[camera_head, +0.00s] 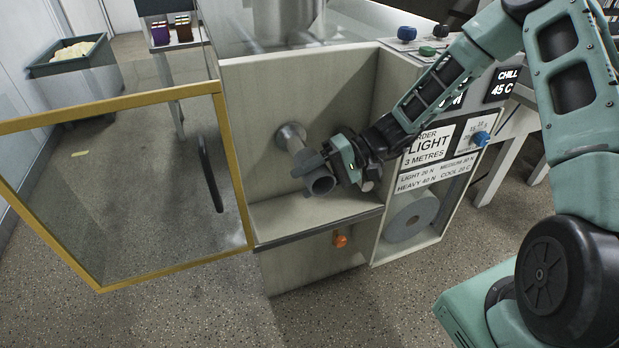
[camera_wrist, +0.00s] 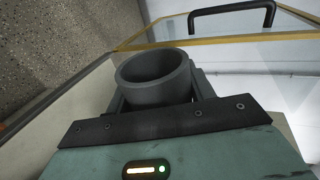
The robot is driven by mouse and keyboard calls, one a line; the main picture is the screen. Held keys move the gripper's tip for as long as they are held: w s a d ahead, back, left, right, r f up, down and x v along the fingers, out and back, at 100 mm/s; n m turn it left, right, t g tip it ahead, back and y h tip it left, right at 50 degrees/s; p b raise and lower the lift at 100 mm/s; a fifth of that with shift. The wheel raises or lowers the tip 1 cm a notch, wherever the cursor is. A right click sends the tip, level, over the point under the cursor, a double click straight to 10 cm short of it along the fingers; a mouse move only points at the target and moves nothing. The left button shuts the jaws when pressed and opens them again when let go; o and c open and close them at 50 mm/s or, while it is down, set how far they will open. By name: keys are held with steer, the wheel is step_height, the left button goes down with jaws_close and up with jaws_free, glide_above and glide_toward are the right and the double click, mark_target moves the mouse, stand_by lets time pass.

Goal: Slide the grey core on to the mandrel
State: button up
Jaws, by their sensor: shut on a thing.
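The grey core (camera_head: 320,181) is a short hollow tube at the front of the open machine bay. My gripper (camera_head: 328,165) is shut on it from the right. In the wrist view the core (camera_wrist: 155,78) stands between the fingers with its round open end showing. The mandrel (camera_head: 291,137) is a metal spindle sticking out of the bay's back wall. The core is in line with the mandrel's outer end in the head view. The core and fingers hide that end, so I cannot tell how far the core is around it.
A yellow-framed clear door (camera_head: 240,180) stands swung open at the left, with a dark handle (camera_head: 210,173). The bay floor (camera_head: 290,218) below is clear. An orange knob (camera_head: 340,240) is on the front. A control panel (camera_head: 428,148) and a grey roll (camera_head: 410,218) are at the right.

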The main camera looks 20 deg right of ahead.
steer(key=shift+a+r+h+p, duration=0.1)
steer(key=shift+h+p, duration=0.2)
steer(key=shift+h, duration=0.1)
steer(key=shift+a+h, duration=0.1)
steer(key=shift+h, duration=0.4)
steer(key=shift+f, duration=0.25)
stand_by(0.8)
steer(key=shift+w+r, duration=0.1)
steer(key=shift+w, duration=2.05)
steer(key=o, duration=1.5)
steer(key=shift+w, duration=0.1)
steer(key=shift+o, duration=0.2)
steer(key=shift+r, duration=0.1)
